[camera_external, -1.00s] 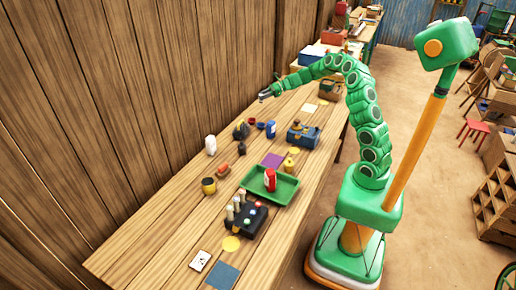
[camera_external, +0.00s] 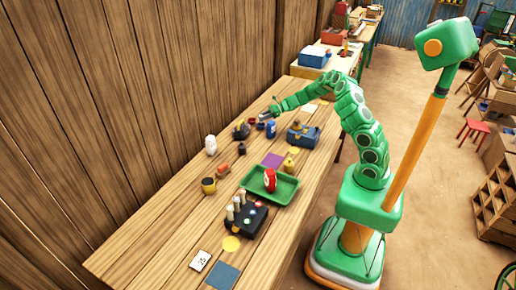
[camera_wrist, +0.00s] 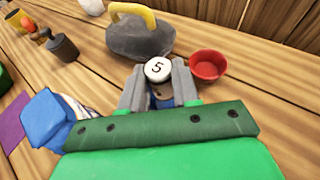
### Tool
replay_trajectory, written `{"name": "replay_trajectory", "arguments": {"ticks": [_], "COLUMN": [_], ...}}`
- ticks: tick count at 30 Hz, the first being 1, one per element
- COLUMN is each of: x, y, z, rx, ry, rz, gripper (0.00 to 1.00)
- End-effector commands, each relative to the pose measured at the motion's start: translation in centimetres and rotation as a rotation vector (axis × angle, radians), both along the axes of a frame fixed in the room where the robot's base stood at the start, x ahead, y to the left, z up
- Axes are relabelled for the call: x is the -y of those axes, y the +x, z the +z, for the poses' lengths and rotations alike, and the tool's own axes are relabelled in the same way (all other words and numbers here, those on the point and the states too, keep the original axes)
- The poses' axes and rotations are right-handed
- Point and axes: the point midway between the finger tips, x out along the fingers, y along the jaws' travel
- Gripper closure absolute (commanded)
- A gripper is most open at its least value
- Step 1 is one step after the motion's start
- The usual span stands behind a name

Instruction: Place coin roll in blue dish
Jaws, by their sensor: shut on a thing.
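My gripper (camera_external: 265,116) is low over the far part of the bench, beside the small red and blue things. In the wrist view my gripper (camera_wrist: 158,72) is shut on the coin roll (camera_wrist: 158,70), whose white round end marked 5 faces the camera. The roll's lower part is mostly hidden by the fingers. A patch of blue (camera_wrist: 165,103) shows below the roll between the fingers. It may be the blue dish, but I cannot tell, nor whether the roll touches it.
A red dish (camera_wrist: 208,66) is just right of the fingers. A dark weight with a yellow handle (camera_wrist: 140,38) stands behind them. A blue object (camera_wrist: 48,120) is at left. A green tray (camera_external: 285,190) and a blue box (camera_external: 304,135) stand farther along the bench.

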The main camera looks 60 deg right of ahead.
Motion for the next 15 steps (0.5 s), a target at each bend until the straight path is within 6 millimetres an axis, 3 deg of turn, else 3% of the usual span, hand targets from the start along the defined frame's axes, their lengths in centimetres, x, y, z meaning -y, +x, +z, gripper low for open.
{"name": "replay_trajectory", "arguments": {"ticks": [9, 15], "x": [0.0, 0.0], "y": [0.1, 0.0], "z": [-2.8, -3.3], "rx": [0.002, 0.003], "ry": [-0.001, 0.0], "rz": [0.002, 0.001], "gripper": [1.0, 1.0]}}
